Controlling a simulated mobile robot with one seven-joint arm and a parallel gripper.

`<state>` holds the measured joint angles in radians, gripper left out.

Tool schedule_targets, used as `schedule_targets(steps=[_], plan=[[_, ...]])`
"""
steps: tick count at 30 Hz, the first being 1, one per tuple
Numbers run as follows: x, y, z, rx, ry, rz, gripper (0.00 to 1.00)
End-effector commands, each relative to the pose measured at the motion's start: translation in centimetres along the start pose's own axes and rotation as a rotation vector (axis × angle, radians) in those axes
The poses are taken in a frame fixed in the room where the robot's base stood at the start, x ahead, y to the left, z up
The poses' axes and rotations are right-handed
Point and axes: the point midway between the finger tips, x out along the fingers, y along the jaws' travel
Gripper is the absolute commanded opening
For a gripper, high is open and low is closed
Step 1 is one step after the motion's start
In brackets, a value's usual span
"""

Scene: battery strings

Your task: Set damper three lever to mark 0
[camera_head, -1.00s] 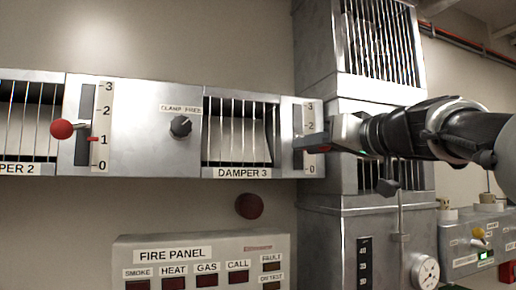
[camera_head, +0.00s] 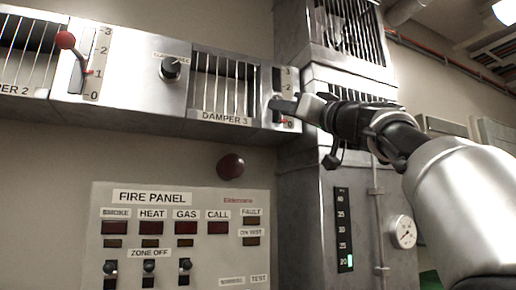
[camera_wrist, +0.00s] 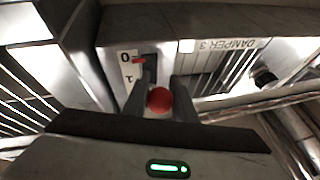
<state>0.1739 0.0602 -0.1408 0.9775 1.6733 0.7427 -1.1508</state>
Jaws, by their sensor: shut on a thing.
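The damper three lever's red ball knob (camera_wrist: 159,99) shows in the wrist view between the two fingers of my gripper (camera_wrist: 160,98), which is shut on it. In the head view my gripper (camera_head: 285,106) reaches in from the right and hides the knob. The scale plate (camera_wrist: 128,70) shows 0 and 1 in the wrist view, upside down. A red pointer (camera_wrist: 139,60) at the slot lies beside the 0. In the head view the red pointer (camera_head: 284,121) also shows at the lower end, near the 0. The "DAMPER 3" label (camera_head: 226,118) is left of the lever.
Damper two's red-knobbed lever (camera_head: 66,41) stands at the left, its pointer near 1. A black clamp knob (camera_head: 171,68) sits between the dampers. Below are a red dome (camera_head: 231,166) and the fire panel (camera_head: 178,235). A metal duct (camera_head: 318,200) stands close on the right.

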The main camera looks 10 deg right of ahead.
Motion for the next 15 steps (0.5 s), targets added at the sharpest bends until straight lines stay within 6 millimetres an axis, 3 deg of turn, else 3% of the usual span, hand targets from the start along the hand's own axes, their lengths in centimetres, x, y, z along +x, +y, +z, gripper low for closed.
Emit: schedule_targets(steps=[1,15], plan=[[-0.18,0.09,0.79,-0.002,0.017,-0.005,0.0],[0.33,0.13,0.54,-0.016,0.085,-0.018,0.0]])
